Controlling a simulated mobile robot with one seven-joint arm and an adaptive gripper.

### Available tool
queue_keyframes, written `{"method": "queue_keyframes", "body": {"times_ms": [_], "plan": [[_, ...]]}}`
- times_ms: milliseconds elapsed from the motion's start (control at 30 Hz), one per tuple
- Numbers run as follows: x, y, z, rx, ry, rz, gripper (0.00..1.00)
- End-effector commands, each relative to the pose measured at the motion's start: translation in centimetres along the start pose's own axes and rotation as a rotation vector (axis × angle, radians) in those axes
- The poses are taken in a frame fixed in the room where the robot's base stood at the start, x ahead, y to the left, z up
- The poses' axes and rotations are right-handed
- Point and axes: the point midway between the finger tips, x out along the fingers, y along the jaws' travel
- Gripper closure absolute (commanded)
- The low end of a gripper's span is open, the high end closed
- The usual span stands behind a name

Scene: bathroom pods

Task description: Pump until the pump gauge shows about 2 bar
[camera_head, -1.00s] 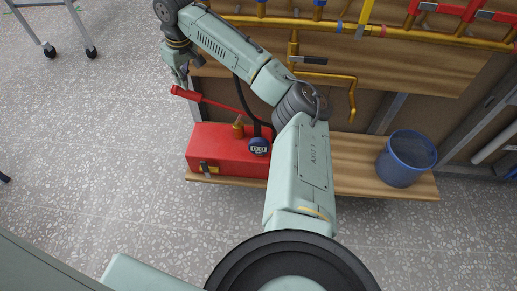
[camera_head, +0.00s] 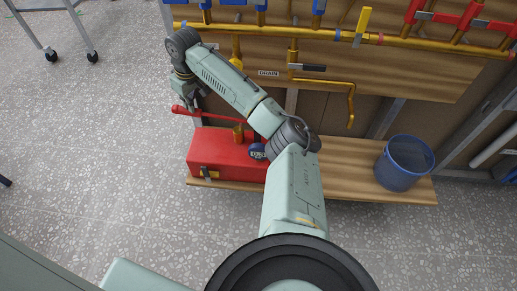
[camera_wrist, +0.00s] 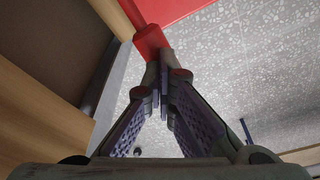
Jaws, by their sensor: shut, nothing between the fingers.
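The red pump (camera_head: 226,159) sits on the wooden shelf at the left. Its long red lever has a thick grip (camera_head: 181,109) at the left end, sloping slightly down to the right. The round dark blue gauge (camera_head: 257,151) is on the pump's right, partly covered by my arm; its reading is too small to make out. My gripper (camera_head: 194,101) is shut with nothing between its fingers, just above the lever near its grip. In the wrist view, my closed fingertips (camera_wrist: 164,62) are at the red grip (camera_wrist: 150,40), apparently touching it.
A blue bucket (camera_head: 404,163) stands on the shelf at the right. Brass pipes (camera_head: 400,42), a drain valve (camera_head: 307,67) and a yellow handle (camera_head: 362,22) are on the panel behind. The speckled floor at left is open, with a wheeled stand (camera_head: 72,55).

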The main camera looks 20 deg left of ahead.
Motion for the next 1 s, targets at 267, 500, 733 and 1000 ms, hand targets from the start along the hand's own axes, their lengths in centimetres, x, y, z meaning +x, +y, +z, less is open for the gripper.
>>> {"method": "queue_keyframes", "body": {"times_ms": [267, 500, 733, 1000], "plan": [[-5.2, -0.2, -1.1, -0.003, 0.001, -0.002, 1.00], [-7.5, -0.1, -1.6, -0.003, 0.001, -0.003, 1.00], [-7.4, -0.1, -1.5, -0.002, 0.001, -0.002, 1.00], [-7.1, -0.1, -1.5, -0.002, 0.001, -0.002, 1.00]]}}
